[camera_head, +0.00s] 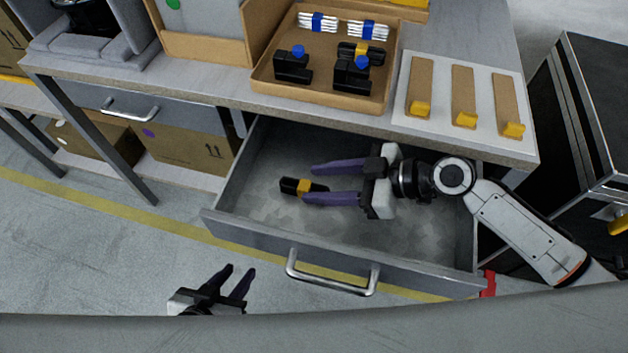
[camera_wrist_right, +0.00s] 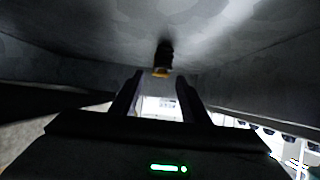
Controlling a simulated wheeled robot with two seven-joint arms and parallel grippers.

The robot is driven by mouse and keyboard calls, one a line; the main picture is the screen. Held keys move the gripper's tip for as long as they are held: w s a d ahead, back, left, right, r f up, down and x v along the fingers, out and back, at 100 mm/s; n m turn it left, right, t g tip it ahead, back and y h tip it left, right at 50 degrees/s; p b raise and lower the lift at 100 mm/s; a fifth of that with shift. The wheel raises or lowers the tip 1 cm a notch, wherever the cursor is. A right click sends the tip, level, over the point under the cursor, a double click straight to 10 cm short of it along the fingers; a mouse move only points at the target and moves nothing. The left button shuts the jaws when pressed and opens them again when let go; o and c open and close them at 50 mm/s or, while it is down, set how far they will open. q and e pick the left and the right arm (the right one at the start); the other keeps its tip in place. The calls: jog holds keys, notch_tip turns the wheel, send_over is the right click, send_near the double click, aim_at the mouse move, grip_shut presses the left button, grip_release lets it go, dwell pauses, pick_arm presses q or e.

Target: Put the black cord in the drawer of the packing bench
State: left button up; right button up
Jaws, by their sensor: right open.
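A black cord with a yellow-orange band (camera_head: 303,187) lies inside the open drawer (camera_head: 250,235) of the packing bench. It also shows ahead of the fingertips in the right wrist view (camera_wrist_right: 163,58). My right gripper (camera_head: 309,184) is inside the drawer, open, with its purple fingers pointing left. The cord's right end shows between the fingers in the head view, but in the wrist view it sits beyond the tips, not gripped. My left gripper (camera_head: 241,269) is low in front of the drawer, open and empty, away from the cord.
A cardboard tray (camera_head: 262,85) on the bench top (camera_head: 225,88) holds white bundles and several black bundles, one with a yellow band. A white board (camera_head: 440,88) with tan strips lies beside it. A shut drawer (camera_head: 180,112) is at left. A black case (camera_head: 590,110) stands right.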

jog(key=v, duration=1)
jog(key=shift+b, duration=0.35)
